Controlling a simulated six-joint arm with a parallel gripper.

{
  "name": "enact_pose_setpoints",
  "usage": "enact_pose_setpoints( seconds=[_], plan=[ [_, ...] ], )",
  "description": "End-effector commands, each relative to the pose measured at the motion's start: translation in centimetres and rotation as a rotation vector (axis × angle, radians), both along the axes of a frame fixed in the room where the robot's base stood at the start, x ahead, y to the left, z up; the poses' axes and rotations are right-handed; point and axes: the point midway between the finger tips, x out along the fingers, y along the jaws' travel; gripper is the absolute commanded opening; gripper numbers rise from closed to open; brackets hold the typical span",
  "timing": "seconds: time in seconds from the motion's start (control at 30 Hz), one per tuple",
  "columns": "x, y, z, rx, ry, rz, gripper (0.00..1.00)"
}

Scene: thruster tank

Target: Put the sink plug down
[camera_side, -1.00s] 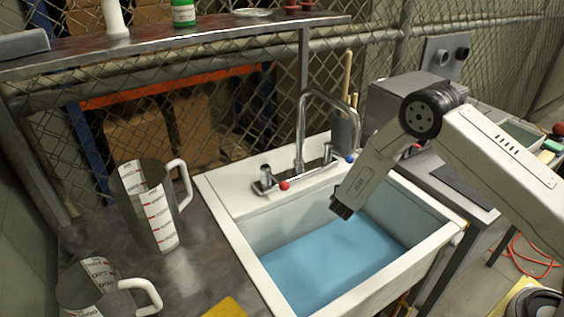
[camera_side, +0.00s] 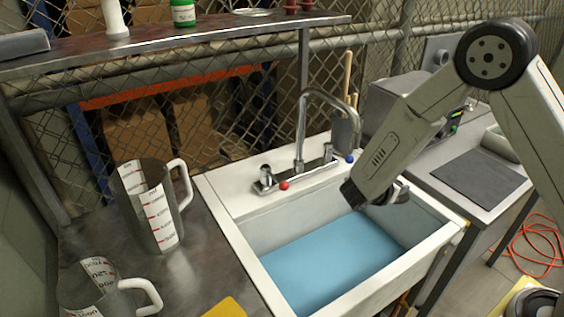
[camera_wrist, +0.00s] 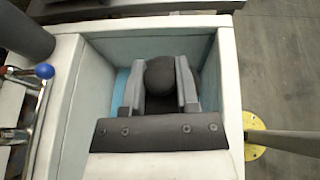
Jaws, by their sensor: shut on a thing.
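My gripper (camera_wrist: 161,88) is shut on the sink plug (camera_wrist: 160,77), a dark, rounded piece held between the two grey fingers in the wrist view. In the side view my gripper (camera_side: 376,198) hangs over the right part of the white sink (camera_side: 238,243), above the blue water (camera_side: 335,262). A dark curved piece shows at the gripper's end there, but I cannot tell the plug from the fingers. The sink's drain is not visible.
The faucet (camera_side: 301,130) with red and blue knobs stands behind the basin. Measuring jugs (camera_side: 150,205) stand on the metal counter at left. A dark flat pad (camera_side: 478,180) lies on the bench right of the sink. Open water fills the basin's left and front.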

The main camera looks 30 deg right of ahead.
Motion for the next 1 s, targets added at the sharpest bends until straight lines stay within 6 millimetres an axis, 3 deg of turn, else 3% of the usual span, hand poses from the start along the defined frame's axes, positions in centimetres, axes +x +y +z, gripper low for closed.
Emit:
enact_pose_setpoints(
  seconds=[0.47,1.0],
  plan=[
    [-6.7,2.2,-1.5,-0.002,0.002,-0.488,0.00],
    [-12.4,8.5,-3.4,-0.001,0.001,-1.055,0.00]
  ],
)
